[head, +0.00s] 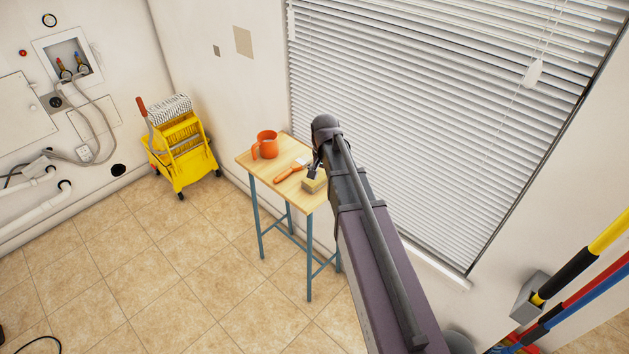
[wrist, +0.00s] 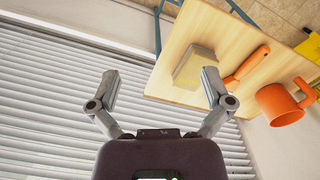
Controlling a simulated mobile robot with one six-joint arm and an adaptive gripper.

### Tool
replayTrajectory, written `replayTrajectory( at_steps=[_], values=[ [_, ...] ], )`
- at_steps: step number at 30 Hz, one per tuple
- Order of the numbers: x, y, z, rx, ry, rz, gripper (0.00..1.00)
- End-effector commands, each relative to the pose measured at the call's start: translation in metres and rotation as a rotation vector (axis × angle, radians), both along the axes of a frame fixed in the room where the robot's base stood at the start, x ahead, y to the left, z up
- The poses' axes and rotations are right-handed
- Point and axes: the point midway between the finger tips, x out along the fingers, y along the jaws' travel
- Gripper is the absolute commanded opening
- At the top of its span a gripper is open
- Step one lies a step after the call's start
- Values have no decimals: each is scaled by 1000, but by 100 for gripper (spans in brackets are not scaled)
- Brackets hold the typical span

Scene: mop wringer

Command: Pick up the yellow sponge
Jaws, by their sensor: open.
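In the head view my gripper (head: 315,167) appears just above the sponge, mostly hidden by my own arm. I cannot tell the exact gap between them.
The wooden table (head: 262,167) also holds an orange mug (head: 266,145) and an orange-handled brush or scraper (head: 289,172) close to the sponge. Window blinds (head: 400,120) stand right behind the table. A yellow mop wringer bucket (head: 184,160) is at the left.

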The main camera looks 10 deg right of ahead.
Motion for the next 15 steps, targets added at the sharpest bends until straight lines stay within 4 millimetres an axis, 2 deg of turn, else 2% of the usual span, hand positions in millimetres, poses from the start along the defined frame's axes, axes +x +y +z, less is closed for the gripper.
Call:
replayTrajectory(
  at_steps=[1,6,10,15],
  values=[
    [33,0,2,0,0,-60,100],
    [91,-1,5,0,0,-260,100],
    [117,-1,7,0,0,-359,100],
    [128,-1,7,0,0,-414,100]
  ],
)
